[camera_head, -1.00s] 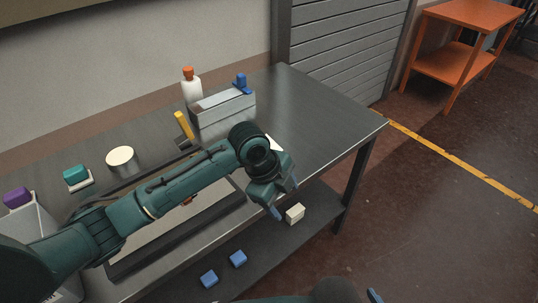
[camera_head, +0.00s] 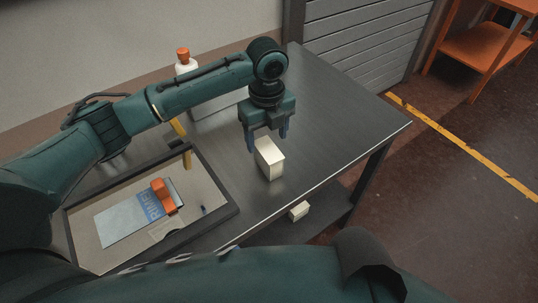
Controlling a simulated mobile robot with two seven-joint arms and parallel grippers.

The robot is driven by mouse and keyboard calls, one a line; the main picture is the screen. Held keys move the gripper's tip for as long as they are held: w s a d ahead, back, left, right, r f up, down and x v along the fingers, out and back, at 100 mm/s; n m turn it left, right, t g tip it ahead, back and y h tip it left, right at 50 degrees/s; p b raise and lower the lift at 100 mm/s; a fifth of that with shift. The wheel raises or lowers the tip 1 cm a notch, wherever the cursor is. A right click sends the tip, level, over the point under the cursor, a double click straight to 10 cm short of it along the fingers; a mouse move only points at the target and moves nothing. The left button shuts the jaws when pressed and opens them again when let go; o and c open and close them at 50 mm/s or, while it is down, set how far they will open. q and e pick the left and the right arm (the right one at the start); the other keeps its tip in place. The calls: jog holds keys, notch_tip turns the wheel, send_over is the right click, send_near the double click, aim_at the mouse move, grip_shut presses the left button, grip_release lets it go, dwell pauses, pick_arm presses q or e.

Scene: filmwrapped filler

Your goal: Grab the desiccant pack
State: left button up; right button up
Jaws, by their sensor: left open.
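A cream-white block-shaped pack (camera_head: 270,160) stands on the metal table, right of the tray; it looks like the desiccant pack, though no label on it is readable. My left gripper (camera_head: 268,138) points down over it with its two fingers open. The fingertips are at or just above the pack's top, on either side of it; I cannot tell whether they touch it. My right gripper is not in view.
A dark-rimmed tray (camera_head: 222,213) holds a blue-and-white printed packet (camera_head: 118,219) and an orange item (camera_head: 163,196). A white bottle with an orange cap (camera_head: 183,56) stands behind my arm. A small cream block (camera_head: 299,210) is on the lower shelf. The table's right side is clear.

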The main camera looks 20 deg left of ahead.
aim_at(268, 148)
pick_arm(q)
notch_tip(268, 148, down, 3)
jog(key=f, duration=0.5)
jog(key=shift+s+d, duration=0.15)
jog(key=shift+d, duration=0.05)
jog(key=c, duration=1.2)
